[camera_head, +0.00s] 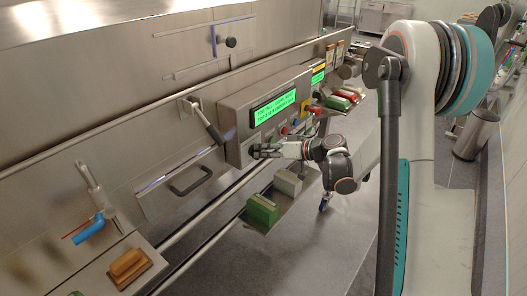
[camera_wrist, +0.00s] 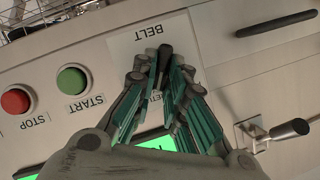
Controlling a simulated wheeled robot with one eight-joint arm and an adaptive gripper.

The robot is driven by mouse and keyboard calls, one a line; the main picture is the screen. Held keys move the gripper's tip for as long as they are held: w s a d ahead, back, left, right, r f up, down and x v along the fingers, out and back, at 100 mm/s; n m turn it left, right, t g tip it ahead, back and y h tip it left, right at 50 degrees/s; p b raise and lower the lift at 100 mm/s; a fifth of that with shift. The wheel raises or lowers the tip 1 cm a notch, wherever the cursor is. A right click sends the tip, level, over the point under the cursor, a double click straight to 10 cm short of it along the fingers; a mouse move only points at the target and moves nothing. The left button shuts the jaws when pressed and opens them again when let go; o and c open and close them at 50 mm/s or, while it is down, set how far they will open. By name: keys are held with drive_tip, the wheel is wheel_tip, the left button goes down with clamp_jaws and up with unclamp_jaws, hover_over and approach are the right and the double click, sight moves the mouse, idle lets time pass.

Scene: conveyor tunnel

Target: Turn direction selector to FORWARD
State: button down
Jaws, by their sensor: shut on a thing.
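The direction selector is a dark knob (camera_wrist: 164,54) on the pale plate labelled BELT (camera_wrist: 160,31), which appears upside down in the wrist view. My gripper (camera_wrist: 157,72) reaches the plate and is shut on the selector, one finger on each side. The fingers and part of a second printed label crowd together there, so the pointer and the FORWARD mark cannot be read.
A red STOP button (camera_wrist: 16,101) and a green START button (camera_wrist: 72,79) sit beside the plate. A lever handle (camera_wrist: 289,129) stands out on the other side. A green display (camera_head: 275,108) is above my gripper. Green and grey blocks (camera_head: 262,209) lie below.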

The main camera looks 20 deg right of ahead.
drive_tip(key=shift+s+a+n+t+h+b, duration=0.2)
drive_tip(key=shift+n+t+h+b, duration=0.45)
drive_tip(key=shift+n, duration=0.7)
drive_tip(key=shift+s+a+n+t+h+b, duration=0.1)
drive_tip(key=shift+a+n+t+h+b, duration=0.3)
drive_tip(key=shift+n+h, duration=0.75)
drive_tip(key=shift+s+n+t+h+b, duration=0.1)
drive_tip(key=shift+n+t+h+b, duration=0.4)
drive_tip(key=shift+n, duration=1)
drive_tip(key=c, duration=1.6)
unclamp_jaws()
